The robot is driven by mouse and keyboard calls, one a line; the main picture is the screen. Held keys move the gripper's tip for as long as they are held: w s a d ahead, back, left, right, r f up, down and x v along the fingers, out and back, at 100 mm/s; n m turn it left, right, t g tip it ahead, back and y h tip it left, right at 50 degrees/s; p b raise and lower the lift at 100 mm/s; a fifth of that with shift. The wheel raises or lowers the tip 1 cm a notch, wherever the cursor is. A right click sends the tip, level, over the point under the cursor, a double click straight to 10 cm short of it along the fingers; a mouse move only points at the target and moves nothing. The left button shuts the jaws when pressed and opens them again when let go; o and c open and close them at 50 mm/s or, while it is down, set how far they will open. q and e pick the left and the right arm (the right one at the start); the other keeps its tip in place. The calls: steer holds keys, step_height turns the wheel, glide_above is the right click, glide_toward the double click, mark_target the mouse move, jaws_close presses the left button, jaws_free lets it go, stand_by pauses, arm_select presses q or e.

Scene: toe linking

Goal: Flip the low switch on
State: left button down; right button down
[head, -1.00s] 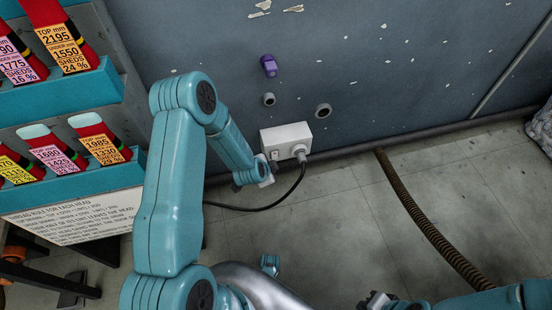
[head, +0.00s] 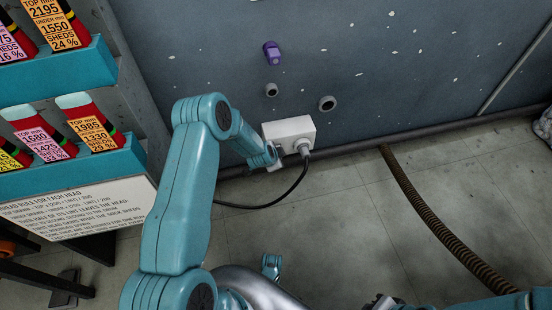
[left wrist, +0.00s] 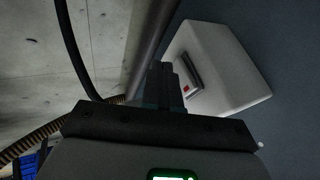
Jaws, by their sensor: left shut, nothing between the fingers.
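The low switch is on a white box (head: 300,129) mounted low on the blue-grey wall, with a plug and black cable at its right. In the left wrist view the box (left wrist: 228,62) carries a grey rocker switch (left wrist: 190,75) with a small red mark. My left gripper (head: 279,162) is at the box's lower left front and covers the switch in the head view. In the left wrist view its shut, empty fingers (left wrist: 166,84) are right beside the rocker; I cannot tell whether they touch it. My right gripper (head: 378,301) shows only partly at the bottom edge.
A purple fitting (head: 271,52) and two grey round fittings (head: 327,103) are on the wall above. A pipe runs along the wall's foot. A ribbed brown hose (head: 426,212) crosses the floor at right. A teal rack (head: 60,75) with labelled tubes stands at left.

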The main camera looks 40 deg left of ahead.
arm_select(q)
steer(key=shift+w+a, duration=0.25)
steer(key=shift+a, duration=0.05)
steer(key=shift+w, duration=0.1)
steer(key=shift+w+a+f, duration=0.1)
steer(key=shift+a, duration=0.1)
